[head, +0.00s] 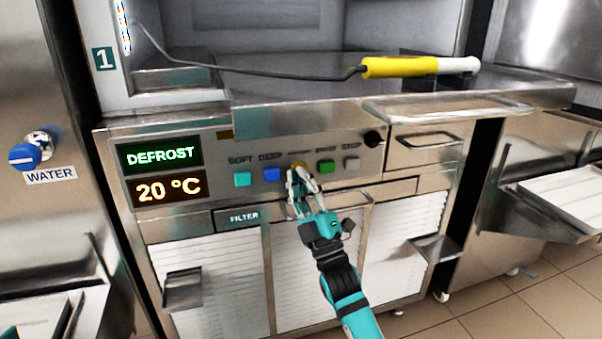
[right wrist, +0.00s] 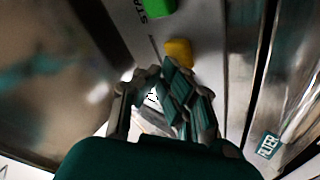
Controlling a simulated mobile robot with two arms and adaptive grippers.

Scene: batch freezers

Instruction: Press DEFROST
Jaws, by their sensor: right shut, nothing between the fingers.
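The freezer's control panel (head: 221,195) has a row of coloured buttons: teal (head: 242,179), blue (head: 271,174), yellow (head: 299,165), green (head: 326,166) and grey (head: 351,163). The yellow button's small label is hard to read. A display (head: 160,155) reads DEFROST in green, above 20 °C in orange. My right gripper (head: 300,178) is shut and empty, its fingertips at the yellow button and partly covering it. In the right wrist view, the yellow button (right wrist: 179,52) is just beyond the fingertips (right wrist: 160,72); I cannot tell if they touch. My left gripper is not in view.
A steel shelf (head: 285,118) juts out above the panel, bearing a yellow-and-white handled probe (head: 400,67) on a cable. Below are a FILTER label (head: 243,217) and white louvred panels (head: 220,290). A blue WATER valve (head: 27,155) is left.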

